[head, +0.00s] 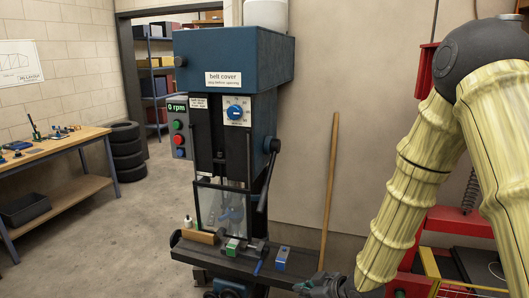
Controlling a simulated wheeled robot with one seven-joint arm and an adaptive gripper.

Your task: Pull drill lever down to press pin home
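A blue and black drill press (234,75) stands in the middle of the head view, with a "belt cover" label and a display reading 0 rpm. Its drill lever (267,178) is a dark handle on the right side, slanting down from a hub to a thicker grip end. A clear guard (208,208) covers the work area below the head. I cannot make out the pin. My gripper (312,288) is low at the bottom edge, right of the press table and apart from the lever. Its fingers are dark and small, so their opening is unclear.
The press table (190,252) carries a green-and-grey block (232,247), a blue-and-grey block (281,259) and a small white bottle (188,222). A wooden pole (330,190) leans on the wall. Red equipment (455,222) stands right. A workbench (50,150) and tyres (125,150) are left.

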